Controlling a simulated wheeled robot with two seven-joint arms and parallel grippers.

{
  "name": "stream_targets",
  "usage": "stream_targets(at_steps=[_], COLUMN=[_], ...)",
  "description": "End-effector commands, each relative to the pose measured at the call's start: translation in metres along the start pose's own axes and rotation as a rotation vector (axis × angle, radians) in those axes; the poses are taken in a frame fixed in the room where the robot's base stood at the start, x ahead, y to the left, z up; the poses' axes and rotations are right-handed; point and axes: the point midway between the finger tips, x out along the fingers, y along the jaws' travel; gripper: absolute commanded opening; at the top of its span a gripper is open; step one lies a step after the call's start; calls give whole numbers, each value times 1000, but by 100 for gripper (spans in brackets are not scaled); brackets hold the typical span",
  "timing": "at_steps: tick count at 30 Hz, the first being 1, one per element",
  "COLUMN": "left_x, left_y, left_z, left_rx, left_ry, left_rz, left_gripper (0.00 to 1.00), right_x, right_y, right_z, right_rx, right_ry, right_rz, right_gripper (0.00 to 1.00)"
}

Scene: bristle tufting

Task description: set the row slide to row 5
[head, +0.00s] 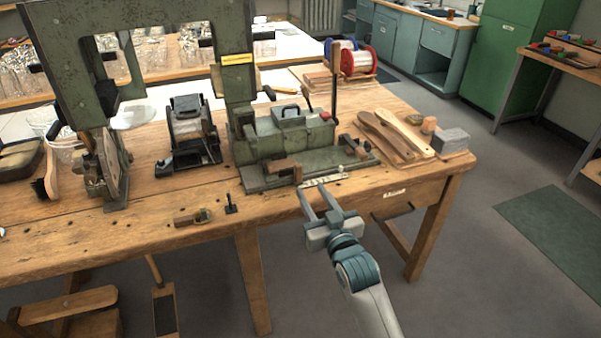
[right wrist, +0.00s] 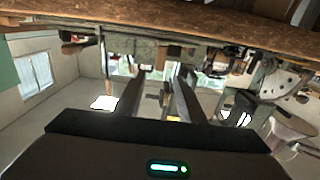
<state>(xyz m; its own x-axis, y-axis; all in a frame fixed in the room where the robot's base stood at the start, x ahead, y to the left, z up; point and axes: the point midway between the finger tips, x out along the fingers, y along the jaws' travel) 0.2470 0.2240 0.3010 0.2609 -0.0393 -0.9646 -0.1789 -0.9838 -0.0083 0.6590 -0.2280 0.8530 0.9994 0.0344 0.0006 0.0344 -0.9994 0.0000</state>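The green tufting machine (head: 282,140) stands on the wooden workbench. A flat green slide bed (head: 262,182) runs along its front base, with a small brown block (head: 285,168) on it. A pale marked strip (head: 323,180) lies at the bed's front edge; its row marks are too small to read, so I cannot tell the slide's row. My right gripper (head: 316,191) is open and empty, its fingertips just in front of the strip at the bench edge. In the right wrist view its two fingers (right wrist: 160,78) stand apart with nothing between them. My left gripper is not in view.
Wooden brush backs (head: 402,135) and a grey block (head: 450,141) lie at the bench's right end. A small black clamp (head: 231,205) and a brass-and-wood tool (head: 194,217) lie near the front edge.

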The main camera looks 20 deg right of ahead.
Motion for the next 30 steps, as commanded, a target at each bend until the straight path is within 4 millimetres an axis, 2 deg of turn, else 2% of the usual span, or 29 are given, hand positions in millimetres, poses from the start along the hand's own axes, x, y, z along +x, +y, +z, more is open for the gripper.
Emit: stream_targets(at_steps=[9, 15, 21, 30], left_x=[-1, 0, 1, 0], left_y=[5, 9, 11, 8], left_z=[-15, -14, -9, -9], left_rx=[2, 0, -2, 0], left_ry=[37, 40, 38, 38], left_rz=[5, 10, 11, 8], left_gripper=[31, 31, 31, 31], right_x=[58, 84, 95, 96], right_y=[0, 0, 0, 0], right_z=[-1, -1, 0, 0], right_rx=[0, 0, 0, 0], right_ry=[0, 0, -1, -1], right_rz=[0, 0, 0, 0], right_gripper=[36, 36, 36, 36])
